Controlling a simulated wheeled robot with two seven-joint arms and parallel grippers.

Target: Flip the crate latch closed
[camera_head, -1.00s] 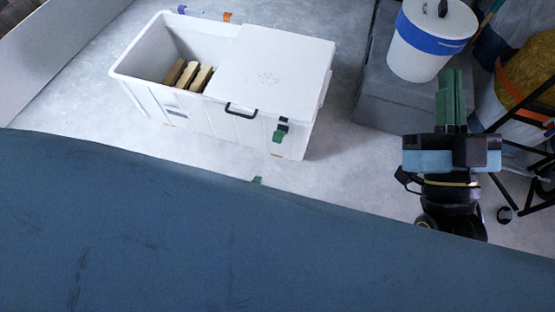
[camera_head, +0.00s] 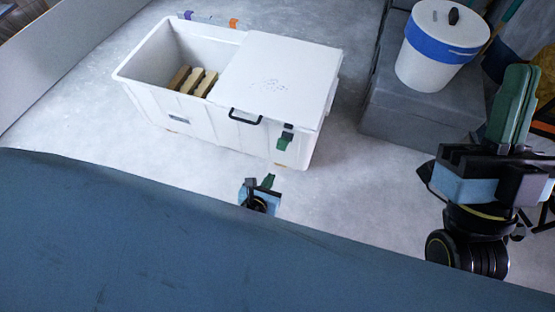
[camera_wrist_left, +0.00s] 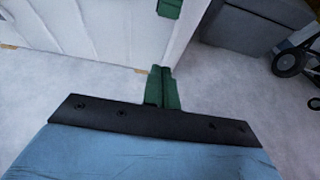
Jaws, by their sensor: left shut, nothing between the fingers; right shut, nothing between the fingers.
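The white crate (camera_head: 215,125) stands on the floor, with its lid (camera_head: 280,75) over the right part and the left part open. The latch (camera_head: 285,141), a green tab with a dark top, is on the crate's front face near the right corner, below the lid edge. Its green end also shows at the top of the left wrist view (camera_wrist_left: 169,7). My left gripper (camera_head: 268,181) is shut and empty, in front of and below the latch, apart from it; its green fingers show together in the left wrist view (camera_wrist_left: 161,72). My right gripper (camera_head: 520,72) is shut and empty, far right.
Wooden blocks (camera_head: 192,80) lie in the crate's open part. A black handle (camera_head: 245,117) is on the crate front. A white bucket with a blue band (camera_head: 440,45) stands on a grey box (camera_head: 410,118) at right. A large blue surface (camera_head: 130,240) fills the foreground.

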